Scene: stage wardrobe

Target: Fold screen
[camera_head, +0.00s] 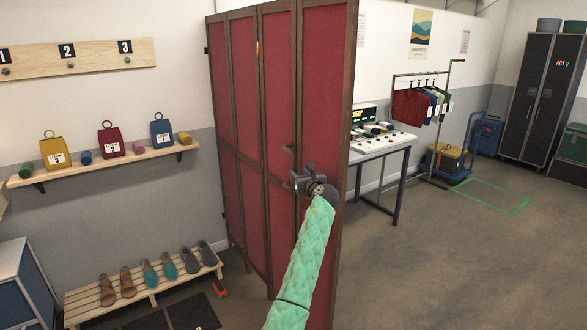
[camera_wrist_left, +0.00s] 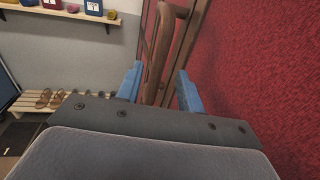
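The folding screen (camera_head: 325,95) stands upright, with several red panels in dark brown frames set at slight angles to each other. A brown curved handle (camera_head: 290,152) sits on a frame post about halfway up; it also shows close in the left wrist view (camera_wrist_left: 156,72). My left gripper (camera_head: 302,180) is at the handle, on a green-sleeved arm. In the left wrist view its blue fingers (camera_wrist_left: 158,90) are spread on either side of the handle, with visible gaps. My right gripper is in neither view.
A low slatted shoe bench (camera_head: 140,293) stands left of the screen, below a wall shelf (camera_head: 120,163) with coloured tagged items. An orange object (camera_head: 221,290) lies on the floor by the screen. A control desk (camera_head: 380,147) is behind it.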

